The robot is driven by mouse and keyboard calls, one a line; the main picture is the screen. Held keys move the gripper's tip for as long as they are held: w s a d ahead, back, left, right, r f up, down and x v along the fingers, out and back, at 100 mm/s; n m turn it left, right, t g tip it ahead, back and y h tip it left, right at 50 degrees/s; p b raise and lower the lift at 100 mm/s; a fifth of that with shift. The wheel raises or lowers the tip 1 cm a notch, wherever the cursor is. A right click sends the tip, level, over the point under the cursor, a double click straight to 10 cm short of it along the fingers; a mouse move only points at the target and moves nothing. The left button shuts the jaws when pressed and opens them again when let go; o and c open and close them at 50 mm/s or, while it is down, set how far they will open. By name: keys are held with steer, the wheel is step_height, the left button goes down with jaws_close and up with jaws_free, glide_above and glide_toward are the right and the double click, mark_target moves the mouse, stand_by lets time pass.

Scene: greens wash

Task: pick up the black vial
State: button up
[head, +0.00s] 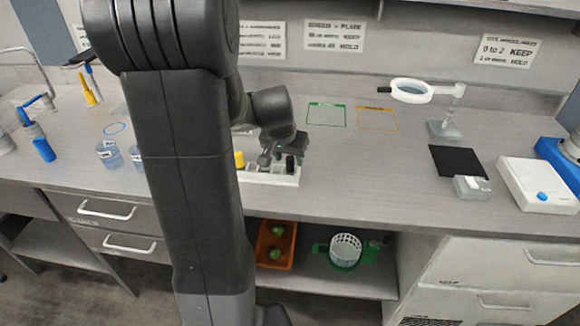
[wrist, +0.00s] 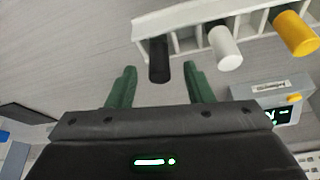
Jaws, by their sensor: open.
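The black vial (wrist: 159,62) stands in an end slot of a white rack (wrist: 190,17) in the wrist view. My gripper (wrist: 160,72) is open, with one green finger on each side of the vial and a gap to it. I cannot tell how deep the fingers reach along the vial. In the head view the black vial (head: 290,163) shows at the right end of the rack (head: 270,178), with my gripper (head: 277,152) right at it, partly hidden by my arm.
A white-capped vial (wrist: 224,47) and a yellow vial (wrist: 296,34) share the rack. A device with a green display (wrist: 272,108) sits close by. A magnifier on a stand (head: 445,128) and a black mat (head: 458,161) are to the right. The counter between is clear.

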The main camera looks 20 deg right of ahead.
steer(key=shift+w+d+f, duration=0.2)
steer(key=shift+f, duration=0.45)
jaws_close()
